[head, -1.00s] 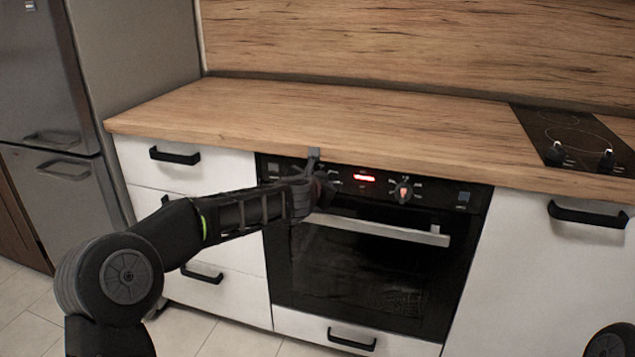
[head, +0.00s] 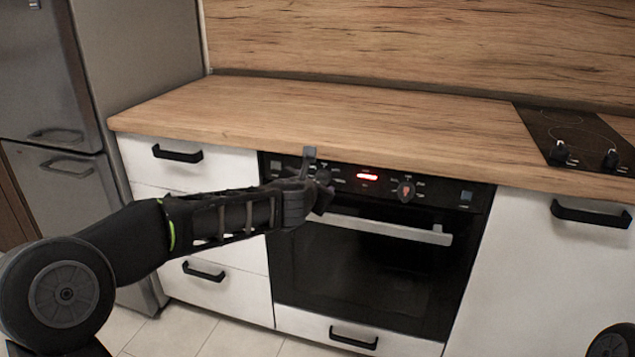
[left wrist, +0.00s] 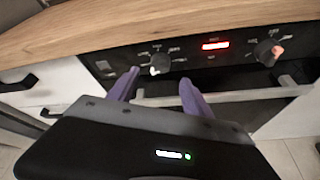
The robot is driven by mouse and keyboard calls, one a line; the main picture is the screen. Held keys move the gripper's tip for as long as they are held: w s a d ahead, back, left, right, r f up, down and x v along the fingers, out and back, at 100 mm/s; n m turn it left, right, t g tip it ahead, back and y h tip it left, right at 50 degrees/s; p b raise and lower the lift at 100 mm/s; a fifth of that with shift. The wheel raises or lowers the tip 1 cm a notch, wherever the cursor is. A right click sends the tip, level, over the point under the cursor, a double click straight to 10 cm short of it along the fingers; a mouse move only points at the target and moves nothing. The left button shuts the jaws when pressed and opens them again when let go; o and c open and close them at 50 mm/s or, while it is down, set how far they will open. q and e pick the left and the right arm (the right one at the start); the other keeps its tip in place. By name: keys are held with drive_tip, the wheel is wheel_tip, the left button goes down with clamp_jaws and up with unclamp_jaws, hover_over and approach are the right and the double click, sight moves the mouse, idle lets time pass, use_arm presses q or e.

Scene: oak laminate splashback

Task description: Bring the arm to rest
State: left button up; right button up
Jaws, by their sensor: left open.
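My left arm (head: 215,220) reaches in from the left in the head view. Its gripper (head: 318,182) is in front of the left part of the oven's control panel, near the left knob. In the left wrist view the two purple fingers of the left gripper (left wrist: 158,88) are spread apart with nothing between them. The left knob (left wrist: 160,63) shows just beyond the fingertips, and I cannot tell whether they touch it. My right gripper is not in view.
The black oven (head: 365,265) has a silver handle (head: 395,229), a lit red display (head: 367,176) and a right knob (head: 405,190). The wooden counter (head: 270,112) overhangs the panel. White drawers (head: 225,250) are at left, a hob (head: 575,140) at right, a fridge (head: 45,110) far left.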

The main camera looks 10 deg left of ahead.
use_arm(q)
drive_tip(key=shift+s, duration=0.3)
drive_tip(key=s+d+f+m+g+h, duration=0.1)
drive_tip(key=s+d+f+m+g, duration=0.2)
drive_tip(key=f+m, duration=0.55)
drive_tip(key=s+d+f+m+h, duration=0.1)
drive_tip(key=s+d+f+m, duration=0.1)
drive_tip(key=s+f+m, duration=0.65)
drive_tip(key=s+d+f+m+g+h, duration=0.1)
drive_tip(key=d+f+m+g, duration=0.3)
drive_tip(key=f, duration=0.9)
drive_tip(key=s+d+f+m+g+h, duration=0.1)
drive_tip(key=s+f+m+g, duration=0.15)
drive_tip(key=s+f, duration=0.55)
drive_tip(key=s+d+f+m+g, duration=0.1)
drive_tip(key=s+f+m, duration=0.25)
drive_tip(key=s, duration=0.85)
drive_tip(key=s+d+f+m+g+h, duration=0.1)
drive_tip(key=s+f+m+g, duration=0.15)
drive_tip(key=s+f, duration=0.6)
wheel_tip(320, 180, up, 23)
drive_tip(key=s+p, duration=0.2)
drive_tip(key=p, duration=2)
drive_tip(key=shift+s+d, duration=0.2)
